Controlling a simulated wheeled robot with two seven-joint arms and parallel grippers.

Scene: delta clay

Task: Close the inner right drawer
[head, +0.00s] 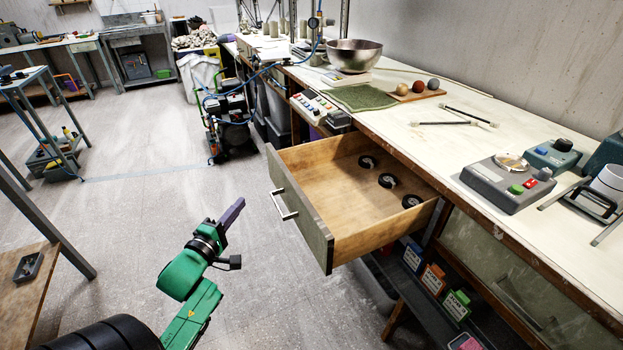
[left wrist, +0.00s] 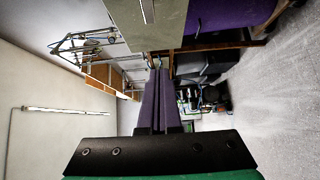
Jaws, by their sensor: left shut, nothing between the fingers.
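The open wooden drawer (head: 345,185) sticks far out from under the workbench in the head view. Its grey-green front (head: 301,209) carries a silver bar handle (head: 283,204). Several black round parts lie inside along its right side. My left gripper (head: 233,212), with purple fingers on a green arm, is in the air to the left of the drawer front, apart from it. Its fingers are shut and empty, and they also show closed together in the left wrist view (left wrist: 160,98). A grey panel with a handle (left wrist: 147,22) shows at the top there. My right gripper is not in view.
The workbench top (head: 440,150) holds a metal bowl (head: 354,55), a green mat (head: 359,97) and a grey control box (head: 506,182). Labelled boxes (head: 433,279) stand on a low shelf below the drawer.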

